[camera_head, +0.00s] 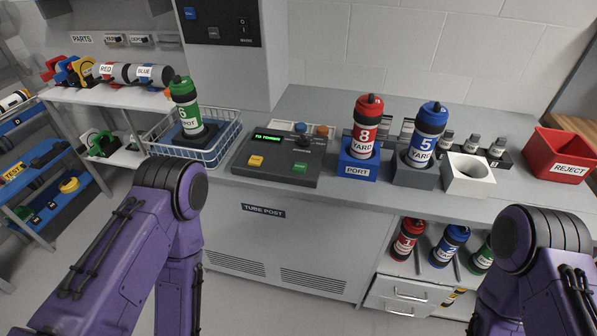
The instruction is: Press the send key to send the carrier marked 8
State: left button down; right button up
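The red carrier marked 8 and YARD (367,112) stands upright in the blue holder labelled PORT (357,166) on the counter. The dark control console (262,178) is left of it, with a yellow key (256,161), a green key (301,168) and a small display with green text (267,138). The key labels are too small to read surely. Both my purple arms show at the bottom left and bottom right, but neither gripper is in view.
A blue carrier marked 5 (429,125) stands in a grey holder right of the port. An empty white holder (468,182) and a red REJECT bin (567,145) are further right. A green carrier (186,106) stands in a wire basket (216,151) left of the console.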

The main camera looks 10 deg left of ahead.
aim_at(300, 167)
jog(key=k, duration=1.25)
jog(key=z, duration=0.3)
jog(key=i, duration=0.5)
jog(key=z, duration=0.6)
jog(key=i, duration=0.9)
jog(key=u, duration=0.7)
jog(key=i, duration=0.85)
jog(key=u, duration=0.8)
